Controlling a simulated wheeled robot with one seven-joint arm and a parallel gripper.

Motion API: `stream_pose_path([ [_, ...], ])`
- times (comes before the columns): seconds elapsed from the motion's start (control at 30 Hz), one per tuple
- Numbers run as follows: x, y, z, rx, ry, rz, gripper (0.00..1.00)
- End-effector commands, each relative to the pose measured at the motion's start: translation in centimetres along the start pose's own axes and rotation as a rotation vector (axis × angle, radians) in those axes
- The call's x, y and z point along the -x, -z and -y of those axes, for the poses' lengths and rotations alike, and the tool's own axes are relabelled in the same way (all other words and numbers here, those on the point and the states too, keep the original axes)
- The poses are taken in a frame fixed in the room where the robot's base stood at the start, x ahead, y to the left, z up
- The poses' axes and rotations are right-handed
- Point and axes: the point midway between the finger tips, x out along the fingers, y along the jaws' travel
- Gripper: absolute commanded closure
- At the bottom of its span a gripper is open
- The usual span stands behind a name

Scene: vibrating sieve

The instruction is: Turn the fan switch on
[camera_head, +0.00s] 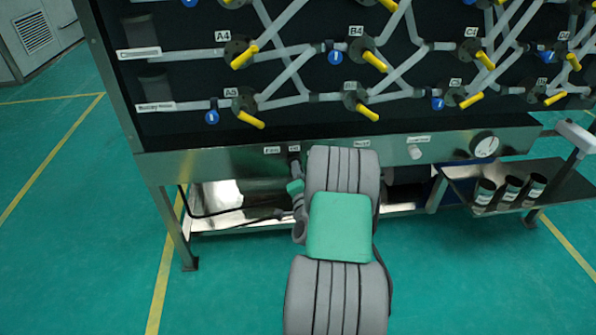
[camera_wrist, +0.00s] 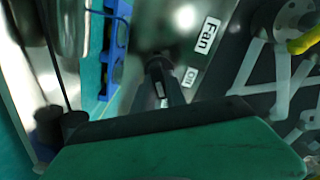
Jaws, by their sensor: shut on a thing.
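The fan switch is on the steel front strip of the panel, by a white "Fan" label (camera_wrist: 208,36) and a smaller "ON" label (camera_wrist: 190,77). In the head view the Fan label (camera_head: 272,150) sits just left of the ON label (camera_head: 294,149). My gripper (camera_head: 295,165) reaches up to the strip just below these labels. In the wrist view my gripper (camera_wrist: 161,80) has its dark fingers against the strip beside the labels, shut on the switch. The fingers mostly hide the switch, so its setting cannot be told.
Above the strip is a black board with grey pipes and yellow valve handles (camera_head: 250,119). To the right are a grey knob (camera_head: 415,152), a round gauge (camera_head: 485,146) and a side shelf (camera_head: 547,185) with black cups (camera_head: 509,190). A lower shelf (camera_head: 225,222) lies under the strip.

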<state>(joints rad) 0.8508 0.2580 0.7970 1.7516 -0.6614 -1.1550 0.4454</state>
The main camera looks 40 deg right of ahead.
Motion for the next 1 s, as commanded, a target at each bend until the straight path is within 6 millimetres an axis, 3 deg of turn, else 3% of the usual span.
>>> stream_pose_path([
  [0.17, 0.0, 0.0, 0.0, 0.001, 0.000, -0.001, 1.00],
  [0.2, 0.0, 0.0, 0.0, 0.001, 0.000, -0.001, 0.81],
  [0.43, 0.0, 0.0, 0.0, 0.002, 0.000, 0.000, 0.64],
  [0.77, 0.7, 0.0, -0.1, 0.002, -0.001, 0.000, 0.64],
  [1.0, 4.7, 0.0, -0.3, 0.001, -0.001, -0.004, 0.64],
])
